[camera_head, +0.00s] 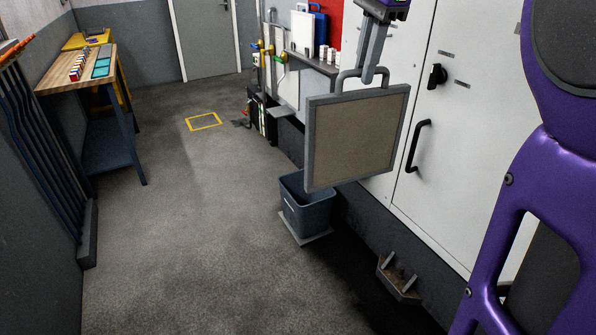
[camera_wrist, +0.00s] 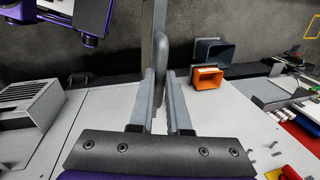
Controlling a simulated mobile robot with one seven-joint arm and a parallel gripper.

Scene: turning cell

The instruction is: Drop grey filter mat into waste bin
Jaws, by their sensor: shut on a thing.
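The grey filter mat (camera_head: 355,138) is a brownish-grey panel in a grey frame with a loop handle on top. It hangs roughly upright from my gripper (camera_head: 374,78), which is shut on the handle. In the wrist view my gripper (camera_wrist: 163,80) holds the handle (camera_wrist: 161,50) between its two fingers. The waste bin (camera_head: 307,213) is a blue-grey open tub on the floor against the machine. The mat is in front of the bin's right rear part in the head view and hides some of its rim. The gap between them cannot be judged exactly.
The white machine cabinet (camera_head: 455,140) with a black door handle (camera_head: 416,146) stands to the right. A metal bracket (camera_head: 398,279) juts out low at its base. A wooden-topped bench (camera_head: 62,78) is at the left. An orange funnel-like box (camera_wrist: 207,78) shows in the wrist view. The middle floor is clear.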

